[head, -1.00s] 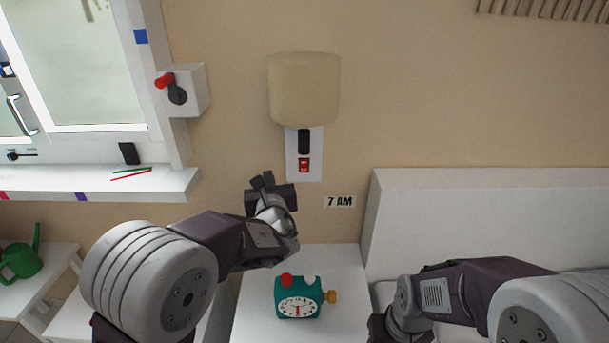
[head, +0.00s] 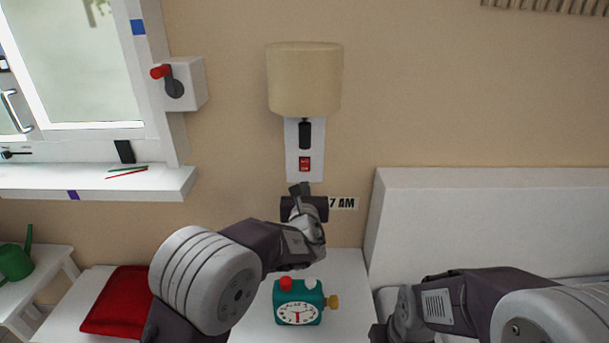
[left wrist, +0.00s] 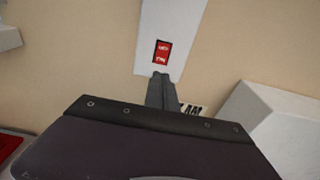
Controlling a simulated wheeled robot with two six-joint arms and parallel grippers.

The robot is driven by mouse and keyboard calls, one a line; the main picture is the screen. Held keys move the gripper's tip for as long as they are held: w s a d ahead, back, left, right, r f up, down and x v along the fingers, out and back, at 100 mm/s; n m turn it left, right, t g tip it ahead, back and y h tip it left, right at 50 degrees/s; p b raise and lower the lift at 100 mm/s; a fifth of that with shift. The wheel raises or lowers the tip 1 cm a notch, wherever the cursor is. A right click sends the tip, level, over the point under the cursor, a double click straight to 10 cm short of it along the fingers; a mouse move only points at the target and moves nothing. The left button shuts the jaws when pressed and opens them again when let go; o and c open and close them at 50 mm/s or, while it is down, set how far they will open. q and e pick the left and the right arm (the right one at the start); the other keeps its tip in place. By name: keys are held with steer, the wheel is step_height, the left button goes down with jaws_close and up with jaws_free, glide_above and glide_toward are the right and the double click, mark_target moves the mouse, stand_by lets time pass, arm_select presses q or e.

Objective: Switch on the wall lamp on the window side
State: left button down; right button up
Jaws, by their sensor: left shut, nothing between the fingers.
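The wall lamp (head: 304,80) has a beige shade above a white wall plate (head: 292,150), to the right of the window. A red rocker switch (head: 305,164) sits low on the plate and also shows in the left wrist view (left wrist: 161,51). My left gripper (head: 299,188) is shut and empty, just below the switch in the head view. In the left wrist view its fingertips (left wrist: 161,76) are just under the switch, and I cannot tell whether they touch the plate. My right gripper (head: 378,334) is at the lower edge of the head view, its fingers not clearly seen.
A teal alarm clock (head: 298,303) stands on the white bedside table (head: 345,265). A "7 AM" sign (head: 344,203) is on the wall right of my left gripper. A white headboard (head: 470,215) is at right. A white box with a red-knobbed crank (head: 187,84) is by the window.

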mark_target(305, 170)
arm_select(q)
steer(key=w, duration=0.3)
steer(key=w+p, duration=0.1)
steer(key=w, duration=0.2)
steer(key=w+f, duration=0.1)
steer(key=w, duration=0.2)
steer(key=shift+w, duration=0.1)
steer(key=shift+f, duration=0.1)
